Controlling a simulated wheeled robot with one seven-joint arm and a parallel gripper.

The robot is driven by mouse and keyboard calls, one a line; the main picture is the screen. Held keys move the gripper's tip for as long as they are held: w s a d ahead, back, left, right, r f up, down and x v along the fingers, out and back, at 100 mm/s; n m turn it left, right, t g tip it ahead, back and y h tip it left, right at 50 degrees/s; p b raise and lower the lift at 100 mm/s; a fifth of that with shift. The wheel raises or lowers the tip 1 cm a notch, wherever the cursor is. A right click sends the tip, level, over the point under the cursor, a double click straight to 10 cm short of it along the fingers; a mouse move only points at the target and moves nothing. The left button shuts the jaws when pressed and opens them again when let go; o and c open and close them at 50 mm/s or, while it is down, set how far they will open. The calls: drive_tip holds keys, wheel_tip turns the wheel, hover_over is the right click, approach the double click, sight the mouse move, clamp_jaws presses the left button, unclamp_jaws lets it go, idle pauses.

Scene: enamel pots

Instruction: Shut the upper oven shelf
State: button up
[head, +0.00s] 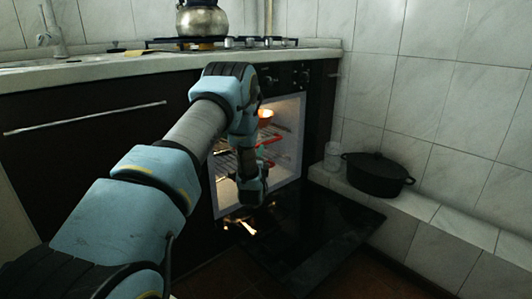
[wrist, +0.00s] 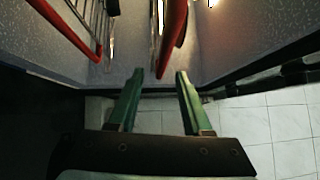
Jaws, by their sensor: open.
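The oven (head: 300,185) stands open and lit, with its dark glass door (head: 325,232) folded down. Two racks with red front edges show inside, partly hidden by my arm. The upper oven shelf (head: 271,142) sits above the lower one (head: 268,163). My gripper (head: 251,192) is at the oven mouth. In the wrist view my gripper (wrist: 156,77) is open, with its green fingers apart and nothing between them. One red bar (wrist: 172,38) lies just beyond the fingertips, and another red bar (wrist: 65,27) is at the upper left. I cannot tell which bar is the upper shelf's.
A kettle (head: 202,20) stands on the hob above. A black lidded pot (head: 377,174) and a glass jar (head: 332,156) stand on the tiled ledge at the right. The lowered door spans the floor in front.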

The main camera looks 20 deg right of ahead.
drive_tip(key=a+b+x, duration=0.1)
drive_tip(key=b+x, duration=0.1)
drive_tip(key=x, duration=0.8)
drive_tip(key=shift+w+r+m+t+b, duration=0.3)
drive_tip(key=shift+w+r+t+b, duration=0.05)
drive_tip(key=shift+t+b, duration=0.05)
drive_tip(key=shift+d, duration=0.1)
drive_tip(key=shift+c, duration=0.2)
drive_tip(key=c, duration=0.7)
clamp_jaws()
drive_tip(key=shift+r, duration=0.2)
drive_tip(key=shift+w, duration=0.1)
